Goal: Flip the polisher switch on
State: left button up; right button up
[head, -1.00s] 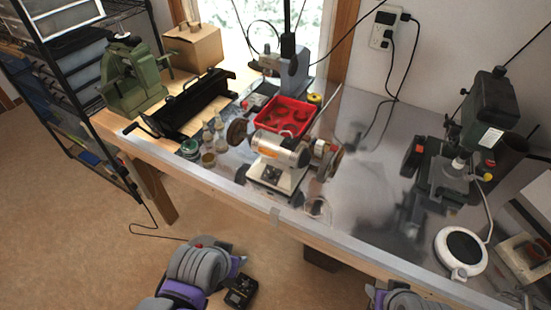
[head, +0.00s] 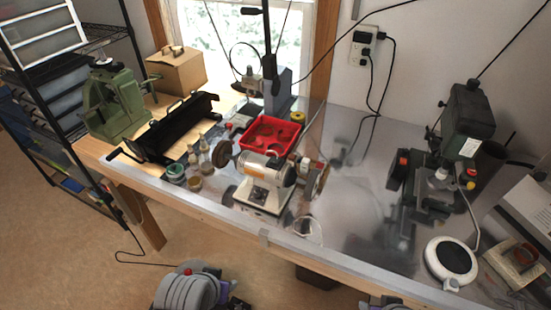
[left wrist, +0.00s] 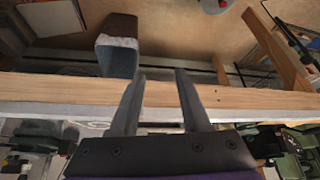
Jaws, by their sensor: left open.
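The polisher (head: 266,172), a white and silver bench machine with a wheel at each end, stands upright near the bench's front edge in the head view. A dark switch plate (head: 258,193) shows on its front base; its on or off position is too small to tell. My left arm shows at the bottom of the head view, below the bench and apart from the polisher, with its fingers out of frame. In the left wrist view my left gripper (left wrist: 160,76) has two parted fingers with nothing between them, in front of the bench edge. My right gripper is out of view.
The metal-topped bench (head: 340,190) has clear room right of the polisher. A red tray (head: 268,124) sits behind it, small bottles and jars (head: 196,168) to its left. A drill press (head: 460,130) and a white round device (head: 452,262) stand at right. A wooden leg (head: 145,220) supports the bench.

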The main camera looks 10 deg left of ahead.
pick_arm(q)
jog(key=shift+w+r, duration=0.15)
jog(key=shift+r, duration=0.1)
jog(key=shift+c, duration=1.1)
jog(key=shift+m+g, duration=0.4)
jog(key=w+r, duration=0.3)
jog(key=w+d+r, duration=0.1)
jog(key=w+r, duration=0.1)
jog(key=r, duration=0.2)
jog(key=w+r+p, duration=0.1)
jog(key=w+r, duration=0.2)
jog(key=shift+w+d+r, duration=0.2)
jog(key=shift+w+r, duration=0.15)
grip_shut()
jog(key=w+d+r+m+g+p, duration=0.1)
jog(key=w+d+r, duration=0.1)
jog(key=w+r, duration=0.6)
jog(key=w+d+r+m+p, duration=0.1)
jog(key=w+d+r, duration=0.2)
jog(key=w+r, duration=0.6)
jog(key=shift+d+r+g+h, duration=0.15)
jog(key=shift+r+g+h, duration=0.25)
jog(key=shift+r, duration=0.85)
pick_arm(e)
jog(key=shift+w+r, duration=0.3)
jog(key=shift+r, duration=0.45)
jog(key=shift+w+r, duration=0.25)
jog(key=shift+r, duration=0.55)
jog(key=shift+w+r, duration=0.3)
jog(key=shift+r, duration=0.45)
